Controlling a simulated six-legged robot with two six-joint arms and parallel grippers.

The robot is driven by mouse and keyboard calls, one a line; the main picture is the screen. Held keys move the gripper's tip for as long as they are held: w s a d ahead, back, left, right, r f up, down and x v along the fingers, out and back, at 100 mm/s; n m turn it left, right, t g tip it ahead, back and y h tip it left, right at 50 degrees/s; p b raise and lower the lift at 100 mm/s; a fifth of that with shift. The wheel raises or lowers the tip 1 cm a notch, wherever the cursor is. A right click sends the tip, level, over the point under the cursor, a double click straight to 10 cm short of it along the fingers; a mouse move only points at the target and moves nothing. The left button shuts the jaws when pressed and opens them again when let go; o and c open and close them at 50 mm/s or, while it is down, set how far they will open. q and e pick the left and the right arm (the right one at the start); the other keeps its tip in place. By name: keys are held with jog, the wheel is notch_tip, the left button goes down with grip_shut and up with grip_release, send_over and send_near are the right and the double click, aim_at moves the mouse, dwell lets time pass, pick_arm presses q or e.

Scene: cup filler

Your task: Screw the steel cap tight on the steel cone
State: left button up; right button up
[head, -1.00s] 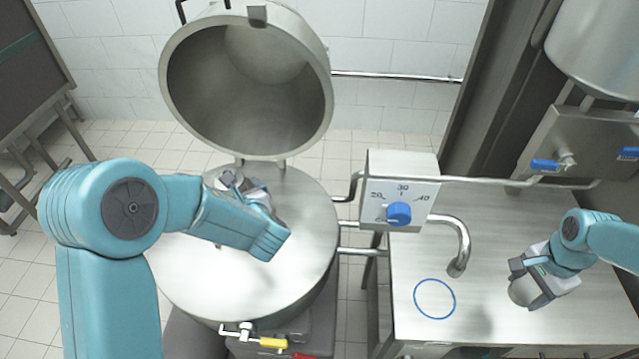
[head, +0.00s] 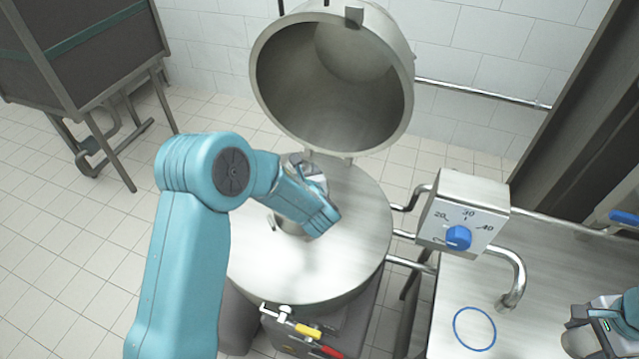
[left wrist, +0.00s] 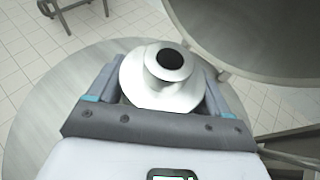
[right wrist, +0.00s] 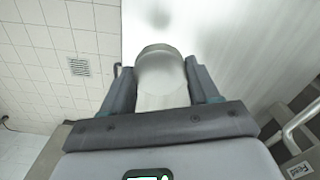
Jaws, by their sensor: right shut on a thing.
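In the left wrist view a stepped round steel piece with a dark round top (left wrist: 162,92) stands between the fingers of my left gripper (left wrist: 163,84). It looks like the steel cap on the steel cone, but I cannot tell where one ends. The fingers are open at its two sides. In the head view my left wrist covers most of this spot above the round steel vessel. My right gripper (right wrist: 156,70) is shut on a rounded steel piece (right wrist: 160,78), above the steel table; the head view shows only part of this gripper (head: 600,325) at the right edge.
The round steel vessel (head: 355,240) has a big open lid (head: 405,85) behind it. A control box with a blue knob (head: 485,215) and a bent spout (head: 517,280) stand to its right. A blue ring (head: 474,328) marks a clear part of the steel table (head: 455,290).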

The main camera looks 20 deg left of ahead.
pick_arm(q)
jog(key=shift+d, duration=0.1)
jog(key=c, duration=0.4)
jog(key=shift+r, duration=0.55)
pick_arm(e)
jog(key=shift+f, duration=0.1)
jog(key=shift+f+b, duration=0.3)
jog(key=shift+b, duration=0.1)
pick_arm(q)
notch_tip(320, 180, up, 19)
jog(key=shift+s, duration=0.1)
pick_arm(e)
jog(key=shift+s+d, duration=0.1)
